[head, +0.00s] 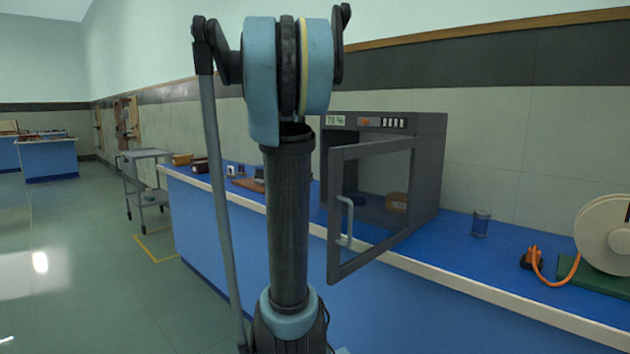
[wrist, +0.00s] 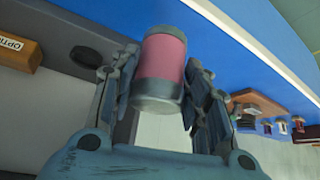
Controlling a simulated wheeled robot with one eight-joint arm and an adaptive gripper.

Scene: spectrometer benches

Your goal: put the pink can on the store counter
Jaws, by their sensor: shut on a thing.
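The pink can (wrist: 165,52), a pink cylinder with grey ends, is between the fingers of my gripper (wrist: 161,68) in the wrist view. My gripper is shut on its sides. The can is tilted in that view, and no surface touching it shows. The head view shows neither the can nor my gripper; my arm stands across its middle. A long blue counter (head: 480,258) with a pale front edge runs along the wall. The frames do not show whether this is the store counter. Its blue top also shows behind the can in the wrist view (wrist: 150,14).
A grey cabinet (head: 428,170) on the counter has its door (head: 333,215) swung open; a brown box (head: 397,202) sits inside. A blue-grey jar (head: 481,223) and a cable reel (head: 606,235) stand to the right. A grey cart (head: 146,157) and blue benches (head: 48,158) stand left.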

